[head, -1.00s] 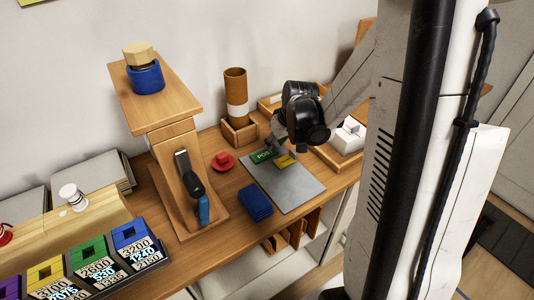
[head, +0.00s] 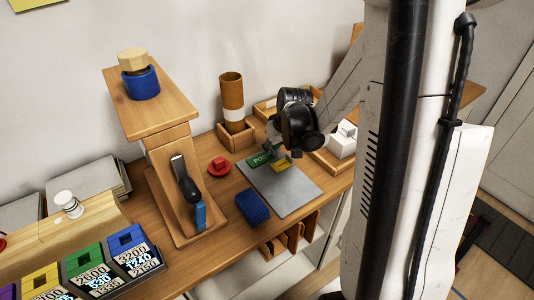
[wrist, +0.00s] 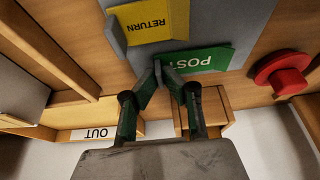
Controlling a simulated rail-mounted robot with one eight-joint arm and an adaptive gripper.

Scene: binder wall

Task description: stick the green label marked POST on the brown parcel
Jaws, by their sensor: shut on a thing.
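The green POST label (head: 262,159) is at the far left part of a grey mat (head: 287,192) in the head view. It also shows in the wrist view (wrist: 207,61), with its lettering upside down. My gripper (wrist: 168,76) is shut on the label's near edge, at one end. I cannot tell whether the label is clear of the mat. In the head view my gripper (head: 273,149) is partly hidden by my wrist. A brown upright cylinder with a white band (head: 231,98) stands in a wooden holder behind; I cannot tell whether it is the parcel.
A yellow RETURN label (wrist: 152,22) lies beside the green one. A red round object (head: 219,166) and a blue pad (head: 252,206) flank the mat. A white box (head: 342,141) sits in a right-hand tray. A wooden stand (head: 170,165) rises left.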

